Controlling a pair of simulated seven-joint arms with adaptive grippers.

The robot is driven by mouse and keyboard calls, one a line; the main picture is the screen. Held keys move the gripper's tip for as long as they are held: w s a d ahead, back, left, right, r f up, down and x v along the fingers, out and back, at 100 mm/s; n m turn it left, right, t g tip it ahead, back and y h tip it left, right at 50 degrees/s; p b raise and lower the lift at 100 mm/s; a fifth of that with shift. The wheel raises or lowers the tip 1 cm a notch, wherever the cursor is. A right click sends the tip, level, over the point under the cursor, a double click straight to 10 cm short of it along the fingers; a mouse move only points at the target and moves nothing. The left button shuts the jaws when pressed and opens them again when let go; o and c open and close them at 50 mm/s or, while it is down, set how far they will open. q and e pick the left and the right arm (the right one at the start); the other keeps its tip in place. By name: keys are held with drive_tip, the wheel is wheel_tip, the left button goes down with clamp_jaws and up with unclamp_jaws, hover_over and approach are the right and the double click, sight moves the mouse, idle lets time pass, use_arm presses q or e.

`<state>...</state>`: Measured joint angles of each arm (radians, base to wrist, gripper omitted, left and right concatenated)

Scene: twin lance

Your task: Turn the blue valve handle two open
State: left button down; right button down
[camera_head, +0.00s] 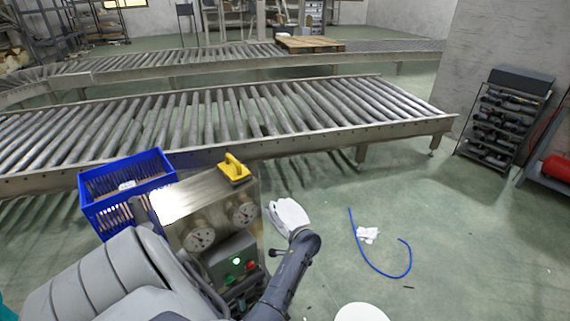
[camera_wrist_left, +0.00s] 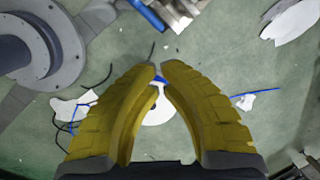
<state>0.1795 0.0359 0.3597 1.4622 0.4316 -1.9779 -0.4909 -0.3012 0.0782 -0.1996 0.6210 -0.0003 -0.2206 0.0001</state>
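In the left wrist view, a blue bar (camera_wrist_left: 147,14) shows at the top edge, next to a metal fitting (camera_wrist_left: 178,10). It looks like a valve handle, but most of it is cut off by the frame. My left gripper (camera_wrist_left: 158,64) has yellow ridged fingers with tips almost together and nothing clearly held. The blue bar lies beyond the fingertips, apart from them. A small blue spot (camera_wrist_left: 158,80) shows between the fingers; I cannot tell what it is. In the head view, no blue valve handle and neither gripper is visible.
A metal box (camera_head: 207,205) with gauges, buttons and a yellow part (camera_head: 234,167) on top stands near my arm. A blue crate (camera_head: 128,190) is beside it. A roller conveyor (camera_head: 230,115) crosses behind. A blue hose (camera_head: 375,265) lies on the otherwise mostly clear floor at right.

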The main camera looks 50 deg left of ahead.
use_arm(q)
drive_tip(key=s+a+f+m, duration=0.1)
drive_tip(key=f+m, duration=0.4)
drive_tip(key=f, duration=0.1)
drive_tip(key=s+a+f+m+g, duration=0.1)
drive_tip(key=s+f+m, duration=0.1)
drive_tip(key=f+m, duration=0.3)
drive_tip(key=shift+x, duration=1.2)
drive_tip(key=shift+s+a, duration=0.1)
